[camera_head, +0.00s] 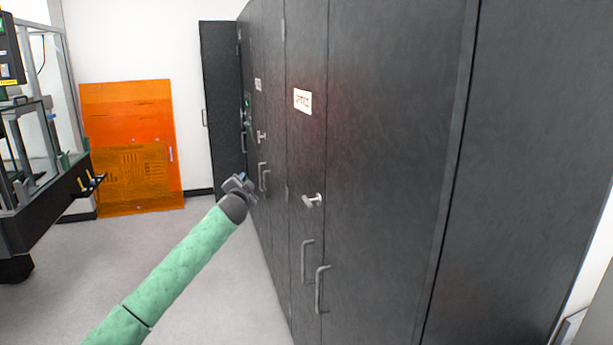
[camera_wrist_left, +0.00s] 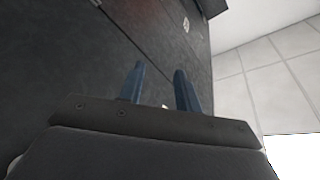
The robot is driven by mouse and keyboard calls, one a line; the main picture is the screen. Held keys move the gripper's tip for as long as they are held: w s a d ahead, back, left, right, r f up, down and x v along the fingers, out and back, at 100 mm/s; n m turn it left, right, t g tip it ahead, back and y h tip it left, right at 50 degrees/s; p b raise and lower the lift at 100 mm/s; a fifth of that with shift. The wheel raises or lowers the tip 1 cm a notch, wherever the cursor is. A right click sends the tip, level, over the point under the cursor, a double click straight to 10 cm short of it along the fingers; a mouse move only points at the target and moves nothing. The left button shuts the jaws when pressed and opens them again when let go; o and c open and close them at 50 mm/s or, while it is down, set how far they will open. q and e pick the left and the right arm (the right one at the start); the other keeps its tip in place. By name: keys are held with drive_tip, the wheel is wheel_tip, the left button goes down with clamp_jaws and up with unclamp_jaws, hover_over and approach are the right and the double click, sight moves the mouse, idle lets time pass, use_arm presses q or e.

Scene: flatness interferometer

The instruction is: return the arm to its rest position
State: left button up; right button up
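My left arm (camera_head: 172,272), in a green sleeve, reaches up from the lower left of the head view. My left gripper (camera_head: 240,181) is at its end, in front of the dark cabinets, and looks small there. In the left wrist view the two blue fingers of the left gripper (camera_wrist_left: 159,88) stand apart with nothing seen between them. The dark cabinet front fills the left of that view. I cannot tell from these views whether the gripper touches the cabinet. My right gripper is not in view.
A row of tall dark cabinets (camera_head: 385,150) with a knob (camera_head: 313,200) and bar handles (camera_head: 320,289) runs along the right. A black-framed machine (camera_head: 45,212) stands at the left. An orange panel (camera_head: 130,148) leans by the back wall. Grey floor between them is clear.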

use_arm(q)
drive_tip(key=s+f+n+g, duration=0.25)
drive_tip(key=s+f, duration=0.75)
drive_tip(key=f, duration=0.7)
drive_tip(key=s+f+n+g, duration=0.2)
drive_tip(key=s+f+g, duration=0.2)
drive_tip(key=s+f, duration=0.95)
drive_tip(key=s+f+n+g, duration=0.2)
drive_tip(key=s+f+g, duration=0.35)
drive_tip(key=f, duration=1.45)
drive_tip(key=s+d+f+g, duration=0.1)
drive_tip(key=s+f, duration=0.8)
drive_tip(key=s, duration=0.7)
drive_tip(key=s+f+n+g, duration=0.1)
drive_tip(key=s+f+g, duration=0.1)
drive_tip(key=s+f, duration=0.7)
drive_tip(key=s+d+f+n+g, duration=0.1)
drive_tip(key=s+f, duration=0.8)
drive_tip(key=s, duration=1.5)
drive_tip(key=shift+d+f+g, duration=0.3)
drive_tip(key=shift+f+g, duration=0.1)
drive_tip(key=shift+g, duration=0.2)
